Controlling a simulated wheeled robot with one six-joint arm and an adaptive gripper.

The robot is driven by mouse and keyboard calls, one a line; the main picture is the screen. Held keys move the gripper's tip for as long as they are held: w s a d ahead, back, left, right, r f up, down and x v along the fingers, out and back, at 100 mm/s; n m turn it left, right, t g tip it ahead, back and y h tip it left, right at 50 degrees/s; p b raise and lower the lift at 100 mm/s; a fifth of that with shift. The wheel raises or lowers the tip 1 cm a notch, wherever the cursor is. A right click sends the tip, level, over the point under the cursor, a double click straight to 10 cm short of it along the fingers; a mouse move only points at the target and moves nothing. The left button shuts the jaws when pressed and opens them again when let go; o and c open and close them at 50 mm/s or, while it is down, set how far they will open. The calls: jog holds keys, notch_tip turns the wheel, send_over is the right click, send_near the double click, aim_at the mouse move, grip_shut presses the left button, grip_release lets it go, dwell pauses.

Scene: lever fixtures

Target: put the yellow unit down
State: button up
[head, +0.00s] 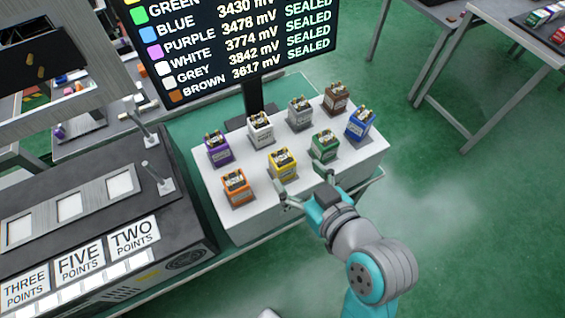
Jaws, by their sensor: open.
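The yellow unit (283,169) stands upright on the white block (335,195), in the front row between the orange unit (236,190) and the green unit (325,149). It has dark and brassy parts on top and a pale label on its front. My gripper (304,189) is open, with nothing between its fingers. It is in front and to the right of the yellow unit, one finger near that unit's lower front and the other near the green unit's front. Whether either finger touches a unit, I cannot tell.
Purple (217,149), white (260,130), grey (300,114), brown (337,98) and blue (360,125) units stand around it. A screen (235,45) rises behind. A lever panel (90,225) stands at left. The block's front strip is bare.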

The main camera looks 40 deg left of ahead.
aim_at(286, 162)
jog(key=shift+x, duration=3.95)
